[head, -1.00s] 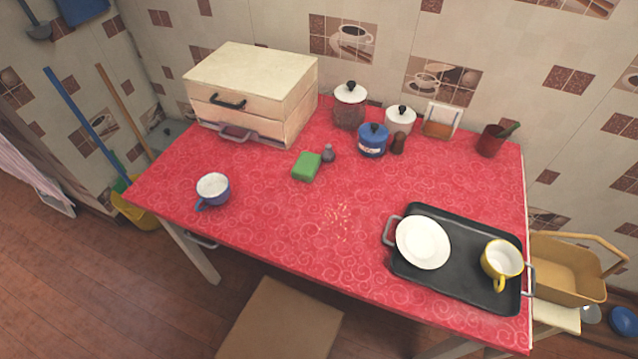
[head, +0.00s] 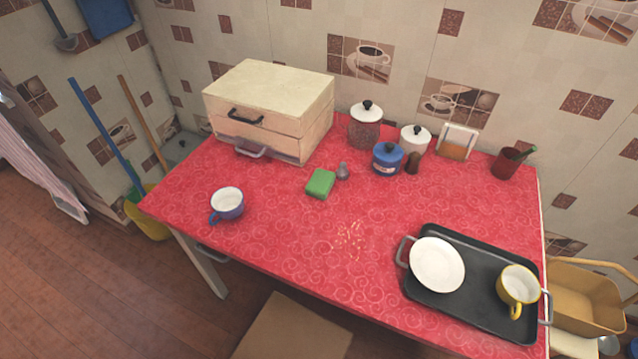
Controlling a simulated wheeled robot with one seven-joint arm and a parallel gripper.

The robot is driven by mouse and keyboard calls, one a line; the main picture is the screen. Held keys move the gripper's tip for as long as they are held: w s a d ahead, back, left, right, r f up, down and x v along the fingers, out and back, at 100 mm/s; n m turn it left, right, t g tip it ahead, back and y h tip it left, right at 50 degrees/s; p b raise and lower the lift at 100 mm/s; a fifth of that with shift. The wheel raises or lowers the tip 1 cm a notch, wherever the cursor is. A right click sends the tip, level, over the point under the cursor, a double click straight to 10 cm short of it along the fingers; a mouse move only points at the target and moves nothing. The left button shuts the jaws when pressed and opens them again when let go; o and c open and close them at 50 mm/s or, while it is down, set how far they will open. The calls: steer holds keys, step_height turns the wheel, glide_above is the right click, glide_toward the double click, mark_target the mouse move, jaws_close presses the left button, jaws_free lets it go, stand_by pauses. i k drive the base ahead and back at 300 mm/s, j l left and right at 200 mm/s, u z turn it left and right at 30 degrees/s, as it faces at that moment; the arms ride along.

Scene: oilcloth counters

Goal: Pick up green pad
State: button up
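The green pad (head: 320,183) is a small green block lying on the red patterned tablecloth (head: 290,225), near the middle of the counter. A small grey shaker (head: 343,172) stands close at its right. The pad's top and front are in plain view and nothing lies on it. My gripper is not in view, so its state does not show.
A cream drawer box (head: 268,95) stands behind left. A blue pot (head: 387,158) and other jars stand behind right. A blue cup (head: 227,203) is at left. A black tray (head: 455,295) with a plate and yellow cup is at right. Cloth before the pad is mostly clear.

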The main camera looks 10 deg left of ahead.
mark_target(320, 185)
steer(key=j+z, duration=0.15)
steer(key=j, duration=0.4)
steer(key=j+z, duration=0.2)
steer(key=j, duration=0.4)
steer(key=k+j+z, duration=0.15)
steer(key=j, duration=0.4)
steer(key=j+z, duration=0.2)
steer(key=j, duration=0.35)
steer(key=j+z, duration=0.3)
steer(key=j, duration=0.4)
steer(key=j+z, duration=0.25)
steer(key=j, duration=0.45)
steer(key=k+j+z, duration=0.1)
steer(key=j+z, duration=0.2)
steer(key=j, duration=0.4)
steer(key=j+z, duration=0.1)
steer(key=j, duration=0.2)
steer(key=i+j, duration=0.15)
steer(key=j, duration=0.2)
steer(key=z, duration=0.05)
